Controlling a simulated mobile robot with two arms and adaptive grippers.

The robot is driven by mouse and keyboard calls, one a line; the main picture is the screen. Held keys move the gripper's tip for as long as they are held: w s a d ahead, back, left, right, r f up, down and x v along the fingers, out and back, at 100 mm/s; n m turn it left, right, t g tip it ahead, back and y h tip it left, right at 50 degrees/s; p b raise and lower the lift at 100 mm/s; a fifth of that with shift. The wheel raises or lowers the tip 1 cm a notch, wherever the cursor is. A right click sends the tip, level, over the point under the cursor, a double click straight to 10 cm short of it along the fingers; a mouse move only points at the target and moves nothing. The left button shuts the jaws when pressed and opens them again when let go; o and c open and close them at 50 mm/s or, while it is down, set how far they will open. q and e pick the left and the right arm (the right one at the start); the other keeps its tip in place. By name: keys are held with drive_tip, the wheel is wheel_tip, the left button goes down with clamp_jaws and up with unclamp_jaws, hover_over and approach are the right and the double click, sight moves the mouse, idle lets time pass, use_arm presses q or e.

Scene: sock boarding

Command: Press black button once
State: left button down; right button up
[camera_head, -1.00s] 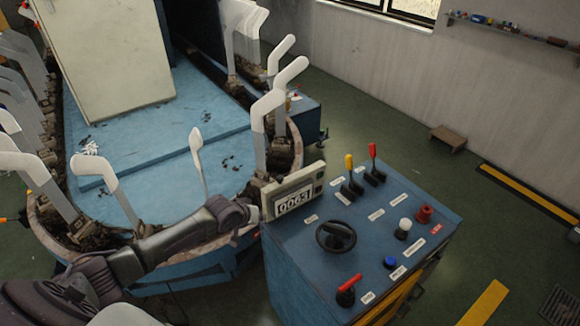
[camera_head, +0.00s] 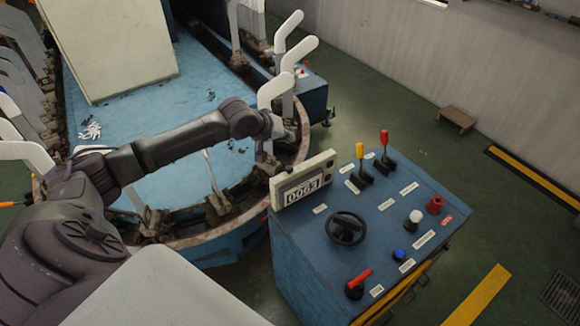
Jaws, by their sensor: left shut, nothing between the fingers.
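The blue control console (camera_head: 318,262) stands right of centre, with a pale counter box (camera_head: 303,180) on its back left corner. The counter's display (camera_head: 303,190) seems to read 0063. A small dark spot on the counter's right end (camera_head: 329,178) may be the black button; it is too small to be sure. My left arm reaches across from the left. Its gripper (camera_head: 279,130) is shut and empty, beyond and above the counter, apart from the console top. Its fingertips are small and hard to make out. My right gripper is not in view.
The console top carries a black handwheel (camera_head: 346,228), yellow (camera_head: 360,152) and red (camera_head: 384,138) levers, a red lever (camera_head: 358,278), and white (camera_head: 415,216), blue (camera_head: 398,255) and red (camera_head: 434,205) knobs. White foot forms (camera_head: 290,55) ring the machine near my arm.

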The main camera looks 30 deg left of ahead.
use_arm(q)
drive_tip(key=shift+f+b, duration=0.85)
drive_tip(key=shift+b, duration=0.05)
drive_tip(key=b, duration=0.6)
hover_over(287, 169)
wheel_tip(287, 169, down, 5)
drive_tip(key=shift+w+f, duration=0.1)
drive_tip(key=shift+f, duration=1)
drive_tip(key=shift+f, duration=0.2)
drive_tip(key=shift+f, duration=0.25)
